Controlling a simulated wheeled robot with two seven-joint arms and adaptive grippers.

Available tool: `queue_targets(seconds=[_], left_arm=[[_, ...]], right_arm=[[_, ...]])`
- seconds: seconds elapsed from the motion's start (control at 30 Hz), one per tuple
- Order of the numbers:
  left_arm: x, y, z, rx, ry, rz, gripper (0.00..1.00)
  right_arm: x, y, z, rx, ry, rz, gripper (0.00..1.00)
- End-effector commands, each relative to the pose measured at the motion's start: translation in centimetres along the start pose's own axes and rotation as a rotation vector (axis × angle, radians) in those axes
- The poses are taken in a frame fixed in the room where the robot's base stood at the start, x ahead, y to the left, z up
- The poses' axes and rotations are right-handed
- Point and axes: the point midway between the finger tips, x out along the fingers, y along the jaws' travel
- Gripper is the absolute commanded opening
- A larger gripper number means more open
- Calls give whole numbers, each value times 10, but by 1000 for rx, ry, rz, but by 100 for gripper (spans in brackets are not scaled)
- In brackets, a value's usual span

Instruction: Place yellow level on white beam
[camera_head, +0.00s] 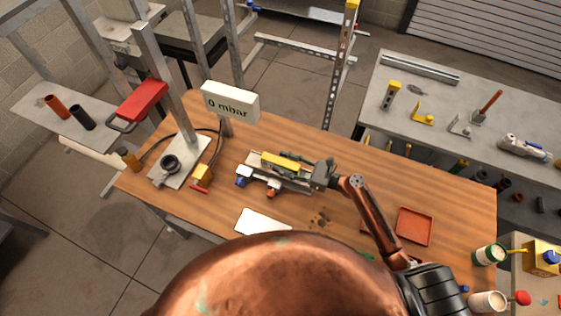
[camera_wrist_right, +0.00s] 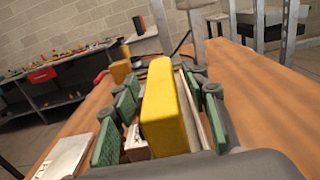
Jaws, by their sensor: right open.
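The yellow level (camera_head: 281,161) lies on a whitish beam-like assembly (camera_head: 297,184) with blue and orange fittings, in the middle of the wooden table. My right gripper (camera_head: 296,167) reaches in from the right and is open around the level. In the right wrist view the level (camera_wrist_right: 165,110) stands between the green finger pads, and I see gaps on both sides of it. A pale strip (camera_wrist_right: 194,112) runs along its right side. The level's underside and its exact contact with the beam are hidden. My left gripper is not in view.
A "0 mbar" display (camera_head: 230,102) and a metal post with a red part (camera_head: 141,100) stand behind and left. A small yellow block (camera_head: 203,174), a white plate (camera_head: 262,221) and a red tray (camera_head: 413,226) are on the table. Table space right of my gripper is mostly clear.

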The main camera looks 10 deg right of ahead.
Motion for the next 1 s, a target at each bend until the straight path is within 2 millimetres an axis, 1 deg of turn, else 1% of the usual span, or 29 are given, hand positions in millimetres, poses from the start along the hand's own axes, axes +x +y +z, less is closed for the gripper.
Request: queue_targets(seconds=[0.03,0.3,0.4,0.5,0.6,0.7,1.0], left_arm=[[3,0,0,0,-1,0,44],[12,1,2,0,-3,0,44],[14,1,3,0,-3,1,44],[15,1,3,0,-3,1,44],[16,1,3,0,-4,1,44],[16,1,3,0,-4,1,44],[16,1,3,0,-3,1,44]], right_arm=[[-10,-1,-2,-2,3,-2,42],[-67,0,-3,-2,3,-2,42],[-84,0,-2,-1,2,-1,42],[-96,0,-1,-1,1,-1,42],[-103,0,0,-1,0,1,42],[-106,0,0,-2,-1,1,42],[-106,0,0,-2,-1,1,42]])
